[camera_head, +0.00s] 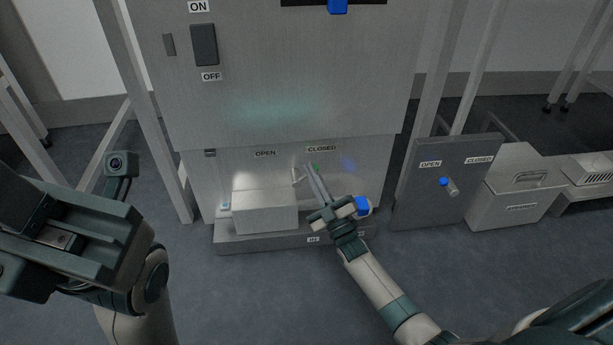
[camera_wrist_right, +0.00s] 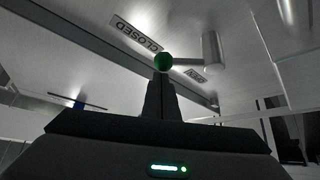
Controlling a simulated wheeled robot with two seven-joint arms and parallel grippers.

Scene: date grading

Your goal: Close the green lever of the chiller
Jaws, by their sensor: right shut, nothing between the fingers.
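The chiller (camera_head: 290,90) is a large grey cabinet facing me. Its green lever (camera_head: 315,167) is on the lower front, beneath the CLOSED label, with its green end pointing right from a metal post. In the right wrist view the green knob (camera_wrist_right: 163,62) sits at the fingertips, its rod running to the metal post (camera_wrist_right: 212,50). My right gripper (camera_head: 313,174) is shut and empty, with its tips right at the knob; I cannot tell whether they touch. My left gripper (camera_head: 60,238) is large at the left, far from the lever; its jaw state is unclear.
A pale box (camera_head: 264,210) stands on a low grey ledge (camera_head: 262,243) below the lever. A blue knob (camera_head: 361,206) is behind my right wrist. At the right are a grey panel (camera_head: 425,195) with a blue-tipped lever and a metal bin (camera_head: 515,200). Frame posts flank the chiller.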

